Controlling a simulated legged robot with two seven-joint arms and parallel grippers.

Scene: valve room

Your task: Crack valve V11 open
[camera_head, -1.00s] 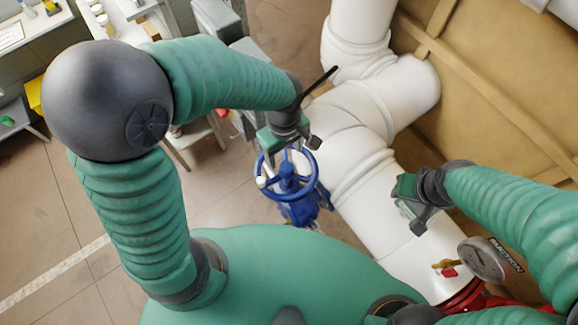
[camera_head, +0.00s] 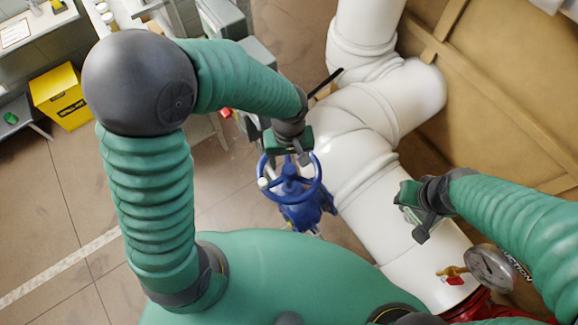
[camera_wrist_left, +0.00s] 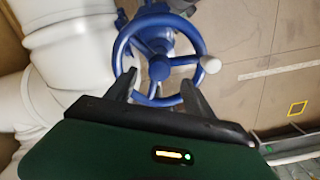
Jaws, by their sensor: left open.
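A blue valve with a round spoked handwheel (camera_head: 289,185) and a white knob on its rim stands left of the white pipe; no V11 label is readable. My left gripper (camera_head: 292,158) is over the wheel's far side. In the left wrist view, the fingers of my left gripper (camera_wrist_left: 160,84) are spread apart, with the handwheel (camera_wrist_left: 160,68) between and beyond them. The fingers overlap the near rim, but I cannot tell whether they touch it. My right gripper (camera_head: 412,212) is over the white pipe, away from the wheel; its jaw opening is unclear.
The large white pipe (camera_head: 365,175) runs right of the valve. A round gauge (camera_head: 490,268) and a small brass valve with a red part (camera_head: 453,274) are at lower right. A yellow bin (camera_head: 62,95) and benches are at left. The tiled floor at left is open.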

